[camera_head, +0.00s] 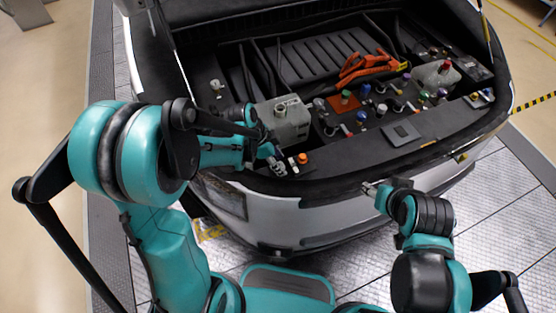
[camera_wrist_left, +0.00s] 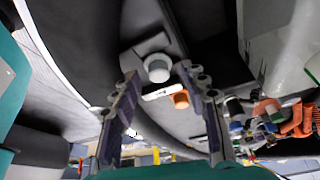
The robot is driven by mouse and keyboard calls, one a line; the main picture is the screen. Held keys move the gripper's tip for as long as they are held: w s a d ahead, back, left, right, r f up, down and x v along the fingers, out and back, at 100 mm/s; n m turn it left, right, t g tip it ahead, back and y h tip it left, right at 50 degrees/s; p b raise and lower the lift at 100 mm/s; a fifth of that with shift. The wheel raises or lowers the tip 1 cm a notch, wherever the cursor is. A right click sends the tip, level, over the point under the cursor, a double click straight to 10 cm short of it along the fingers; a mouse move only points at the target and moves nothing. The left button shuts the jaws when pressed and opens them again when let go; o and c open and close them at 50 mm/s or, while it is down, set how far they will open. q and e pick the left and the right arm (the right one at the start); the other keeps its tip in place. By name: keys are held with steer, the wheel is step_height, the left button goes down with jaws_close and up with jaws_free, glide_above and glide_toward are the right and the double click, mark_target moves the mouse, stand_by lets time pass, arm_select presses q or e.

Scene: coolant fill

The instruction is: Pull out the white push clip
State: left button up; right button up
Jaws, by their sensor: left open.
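In the left wrist view, a white round-headed piece (camera_wrist_left: 157,68), which looks like the push clip, stands on a grey plate beyond my fingertips. A small flat white piece (camera_wrist_left: 158,93) and an orange cap (camera_wrist_left: 181,100) lie nearer, in line with the finger gap. My left gripper (camera_wrist_left: 158,82) is open with nothing between its fingers. In the head view my left gripper (camera_head: 277,160) is low over the bay's front edge, left of the orange cap (camera_head: 303,158); the clip is hard to make out there. My right gripper (camera_head: 369,188) is at the front bumper, too small to judge.
A grey reservoir (camera_head: 286,122) stands just behind my left gripper. Several coloured caps and connectors fill the bay to the right, with orange cables (camera_head: 368,67) behind them. A dark front panel (camera_head: 350,160) borders the bay.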

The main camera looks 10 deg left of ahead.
arm_select(q)
jaws_close()
steer(key=shift+r, duration=0.4)
stand_by(0.5)
steer(key=shift+r+p, duration=1.75)
steer(key=shift+r, duration=0.3)
